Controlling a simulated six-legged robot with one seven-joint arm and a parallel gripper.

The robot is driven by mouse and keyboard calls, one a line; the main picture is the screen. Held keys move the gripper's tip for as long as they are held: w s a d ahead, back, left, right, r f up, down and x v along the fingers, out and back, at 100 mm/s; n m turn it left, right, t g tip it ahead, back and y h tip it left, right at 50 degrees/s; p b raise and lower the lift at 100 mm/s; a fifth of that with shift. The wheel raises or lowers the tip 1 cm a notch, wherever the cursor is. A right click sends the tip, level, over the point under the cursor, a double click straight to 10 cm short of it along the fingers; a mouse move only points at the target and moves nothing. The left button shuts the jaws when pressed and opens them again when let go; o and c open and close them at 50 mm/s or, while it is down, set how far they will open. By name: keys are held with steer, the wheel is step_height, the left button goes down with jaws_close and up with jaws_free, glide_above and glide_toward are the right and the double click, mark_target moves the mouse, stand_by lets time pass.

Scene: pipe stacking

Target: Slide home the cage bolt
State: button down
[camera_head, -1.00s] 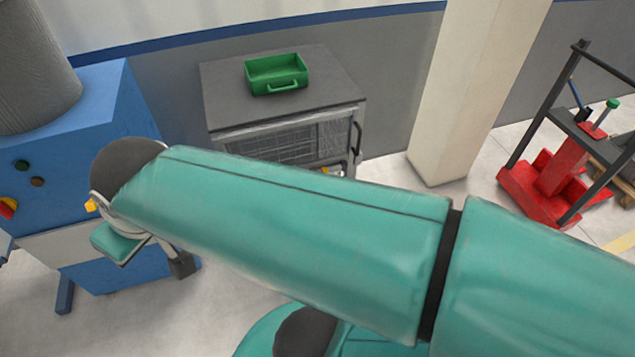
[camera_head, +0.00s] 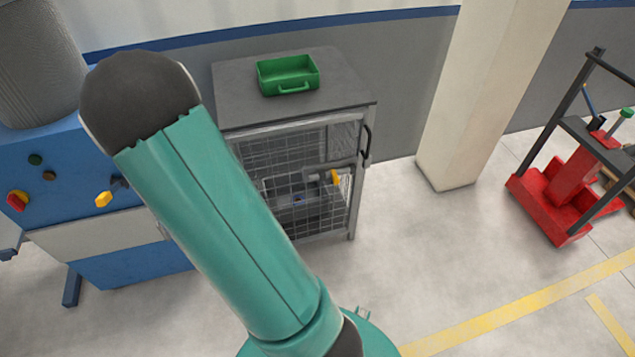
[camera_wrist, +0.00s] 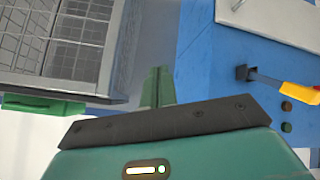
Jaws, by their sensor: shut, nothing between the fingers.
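The grey mesh cage (camera_head: 225,105) stands against the wall in the head view. An orange knob (camera_head: 335,177), apparently the bolt's, shows beside a small grey plate on the right of its mesh front. How far the bolt is slid is too small to tell. In the wrist view the cage (camera_wrist: 75,45) is at upper left, seen upside down, and the bolt does not show. My gripper (camera_wrist: 157,84) is shut and empty, pointing between the cage and the blue machine. It is apart from the bolt. In the head view my arm hides the gripper and the cage's left side.
A green tray (camera_head: 288,88) sits on the cage top. A black handle (camera_head: 367,145) is at the cage's right edge. A blue machine (camera_head: 125,275) with a yellow lever (camera_head: 103,199) stands left. A pillar (camera_head: 455,150) and red lift (camera_head: 545,205) are right. Floor before the cage is clear.

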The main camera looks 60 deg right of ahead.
steer(key=s+d+f+n+g+h, duration=0.2)
steer(key=s+d+f+g+h, duration=0.4)
steer(key=s+d+f, duration=1.3)
steer(key=s+h, duration=0.2)
steer(key=h, duration=0.2)
steer(key=shift+s+d+f+g, duration=0.3)
steer(key=shift+d+f, duration=0.05)
steer(key=shift+d, duration=0.05)
steer(key=shift+d, duration=0.1)
glide_toward(335, 178)
steer(key=w+d+f, duration=0.1)
steer(key=w+d, duration=0.2)
steer(key=w, duration=0.1)
steer(key=s+d, duration=0.1)
steer(key=s+d+f, duration=0.1)
steer(key=d, duration=0.1)
steer(key=shift+s, duration=0.25)
